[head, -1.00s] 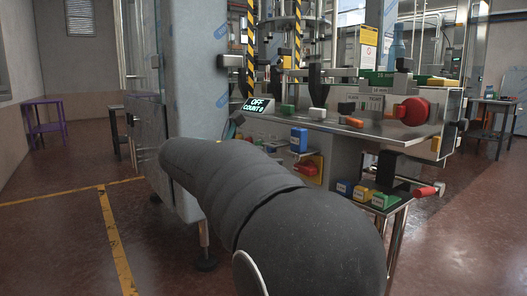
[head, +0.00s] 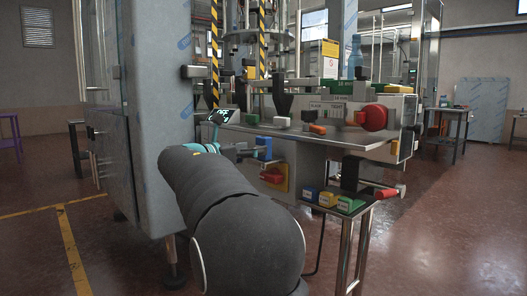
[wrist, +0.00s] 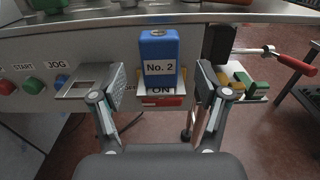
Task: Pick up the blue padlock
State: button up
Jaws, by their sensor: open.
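In the wrist view my gripper (wrist: 160,84) is open, one finger to each side and nearer the camera, with the block's lower part seen between the fingertips. I see no contact. In the head view my gripper (head: 242,152) is small and partly hidden behind my arm.
The side table (head: 360,215) also holds a yellow block (head: 327,198) and a green block (head: 348,205). A red-handled part (wrist: 296,63) sticks out at the right. A metal bracket (wrist: 82,82) is at the left, near start and jog buttons. The steel worktop edge (wrist: 220,14) overhangs above.

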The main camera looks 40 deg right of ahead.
jog(key=d, duration=0.5)
jog(key=shift+w+r, duration=0.1)
jog(key=shift+w, duration=0.1)
jog(key=c, duration=1.4)
jog(key=shift+o, duration=0.2)
jog(key=shift+r, duration=0.1)
